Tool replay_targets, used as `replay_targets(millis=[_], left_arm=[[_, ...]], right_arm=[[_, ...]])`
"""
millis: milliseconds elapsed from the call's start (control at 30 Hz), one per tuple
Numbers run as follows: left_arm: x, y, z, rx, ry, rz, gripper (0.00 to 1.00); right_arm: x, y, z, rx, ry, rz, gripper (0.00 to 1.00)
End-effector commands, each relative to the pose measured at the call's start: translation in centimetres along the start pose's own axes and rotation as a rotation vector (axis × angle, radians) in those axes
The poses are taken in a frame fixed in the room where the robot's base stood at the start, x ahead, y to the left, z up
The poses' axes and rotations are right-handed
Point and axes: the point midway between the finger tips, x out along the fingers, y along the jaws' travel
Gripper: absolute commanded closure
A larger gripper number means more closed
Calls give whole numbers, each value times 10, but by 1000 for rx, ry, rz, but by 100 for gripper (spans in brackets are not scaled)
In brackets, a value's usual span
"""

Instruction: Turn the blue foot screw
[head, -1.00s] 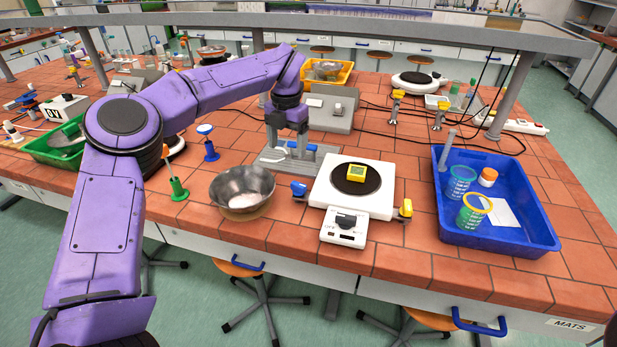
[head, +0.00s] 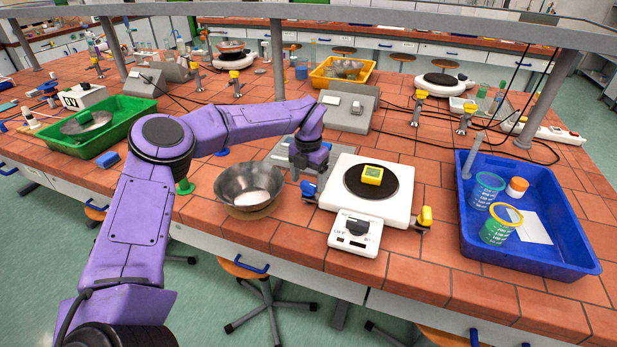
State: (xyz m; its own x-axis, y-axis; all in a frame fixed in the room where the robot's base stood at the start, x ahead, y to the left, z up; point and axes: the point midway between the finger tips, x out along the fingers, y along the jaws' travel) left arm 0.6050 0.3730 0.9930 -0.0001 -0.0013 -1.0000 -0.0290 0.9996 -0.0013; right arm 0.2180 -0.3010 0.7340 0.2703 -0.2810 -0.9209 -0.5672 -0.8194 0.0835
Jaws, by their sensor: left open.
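The white balance (head: 400,207) stands near the front edge of the bench, with a dark round pan and a small yellow cube (head: 372,174) on it. The blue foot screw (head: 309,191) sticks out at the balance's left side. A yellow foot screw (head: 426,216) is at its right front corner. My left gripper (head: 308,177) is open, pointing down just above and behind the blue foot screw. Its fingers partly blend with the grey plate behind, so I cannot tell whether they touch the screw. My right gripper is not in view.
A metal bowl (head: 249,188) stands close to the left of the blue foot screw. A blue tray (head: 580,262) with two beakers lies to the right. A grey stand (head: 347,108) is behind the balance, and a green tray (head: 138,109) is at the left.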

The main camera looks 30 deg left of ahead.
Motion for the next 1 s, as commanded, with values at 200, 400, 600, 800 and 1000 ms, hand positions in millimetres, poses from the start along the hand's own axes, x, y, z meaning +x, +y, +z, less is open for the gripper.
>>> replay_targets(millis=[200, 400, 600, 800, 1000], left_arm=[[8, 0, 0, -1, -1, 0, 21], [8, 0, 0, 0, -1, 0, 44], [8, 0, 0, 0, -1, 0, 78], [8, 0, 0, 22, -1, 1, 77], [7, 0, 0, 110, -1, 0, 77]], right_arm=[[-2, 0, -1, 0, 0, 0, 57], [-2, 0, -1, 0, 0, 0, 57], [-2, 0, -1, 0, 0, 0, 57], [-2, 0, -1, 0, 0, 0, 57], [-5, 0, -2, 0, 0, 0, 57]])
